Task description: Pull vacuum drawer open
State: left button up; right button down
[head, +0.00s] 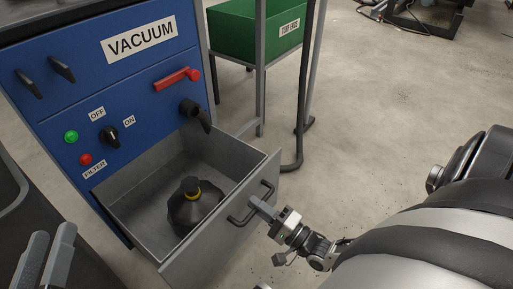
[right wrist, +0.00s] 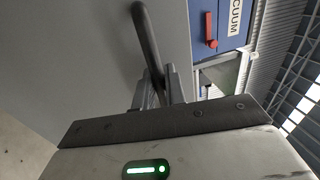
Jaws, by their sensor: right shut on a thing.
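The blue vacuum cabinet (head: 140,68) stands at the left in the head view. Its grey drawer (head: 215,240) is pulled well out, showing the inside. A dark bag-like object with a yellow band (head: 190,209) sits in it. The drawer front has a dark bar handle (head: 238,219), also seen in the right wrist view (right wrist: 146,38). My right gripper (head: 262,207) is shut on this handle; its fingers (right wrist: 160,85) clasp the bar. My left gripper (head: 47,258) is at the lower left, apart from the drawer; its finger gap is unclear.
A green box (head: 255,30) sits on a metal rack with legs (head: 260,100) behind the drawer. Concrete floor (head: 375,120) is open to the right.

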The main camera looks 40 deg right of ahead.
pick_arm(q)
jog(key=shift+s+r, duration=0.15)
pick_arm(e)
jog(key=shift+s, duration=0.25)
jog(key=c, duration=1.5)
grip_release()
jog(key=shift+c, duration=0.2)
